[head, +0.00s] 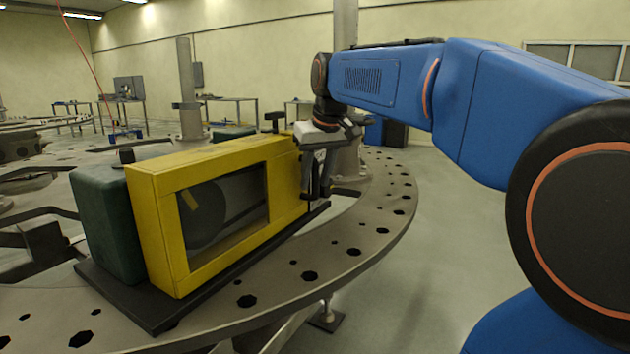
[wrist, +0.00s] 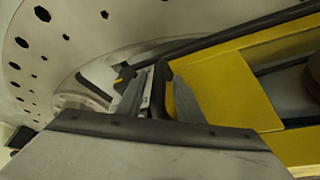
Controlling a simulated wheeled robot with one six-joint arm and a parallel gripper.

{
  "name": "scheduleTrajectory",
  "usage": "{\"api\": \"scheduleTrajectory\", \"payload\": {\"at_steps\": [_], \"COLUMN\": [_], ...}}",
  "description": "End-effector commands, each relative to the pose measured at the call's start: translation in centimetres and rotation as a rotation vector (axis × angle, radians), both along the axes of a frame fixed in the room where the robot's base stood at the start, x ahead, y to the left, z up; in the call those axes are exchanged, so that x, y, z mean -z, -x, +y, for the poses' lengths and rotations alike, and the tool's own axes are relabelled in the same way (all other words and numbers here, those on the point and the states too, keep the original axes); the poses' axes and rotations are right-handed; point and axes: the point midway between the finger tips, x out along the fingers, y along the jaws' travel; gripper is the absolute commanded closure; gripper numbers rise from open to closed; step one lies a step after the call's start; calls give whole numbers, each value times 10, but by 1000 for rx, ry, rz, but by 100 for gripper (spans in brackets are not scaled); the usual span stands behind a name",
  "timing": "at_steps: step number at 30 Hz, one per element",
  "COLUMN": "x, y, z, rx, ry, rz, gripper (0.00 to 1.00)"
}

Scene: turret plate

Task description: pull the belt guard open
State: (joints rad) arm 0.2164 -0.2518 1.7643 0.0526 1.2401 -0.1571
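The yellow belt guard (head: 215,160) stands along the front of a dark base plate, with its window showing a dark pulley and belt. The guard fills the right of the wrist view (wrist: 225,85). It looks shut against the machine. My gripper (head: 318,192) points down at the guard's right end. In the wrist view its two fingers (wrist: 155,95) lie beside the guard's end, either side of a dark upright bar (wrist: 160,78), which seems to be the handle. Whether the fingers press on it I cannot tell. The fingers hide most of the bar.
A green motor housing (head: 105,220) stands behind the guard's left end. The dark base plate (head: 160,310) sits on a round grey turret plate (head: 330,250) with several holes. A grey post (head: 345,110) rises behind my gripper. Open floor (head: 440,250) lies right of the plate.

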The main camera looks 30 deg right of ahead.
Motion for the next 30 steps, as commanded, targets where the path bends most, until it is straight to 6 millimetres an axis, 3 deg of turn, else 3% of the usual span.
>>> {"api": "scheduleTrajectory", "payload": {"at_steps": [13, 18, 26, 30], "x": [9, 9, 9, 8], "y": [-4, -4, -1, 11], "z": [0, 0, -2, -6], "rx": [0, 0, 8, 38], "ry": [0, 0, 0, 1], "rz": [-1, 0, -1, -2], "gripper": [67, 100, 100, 100]}}
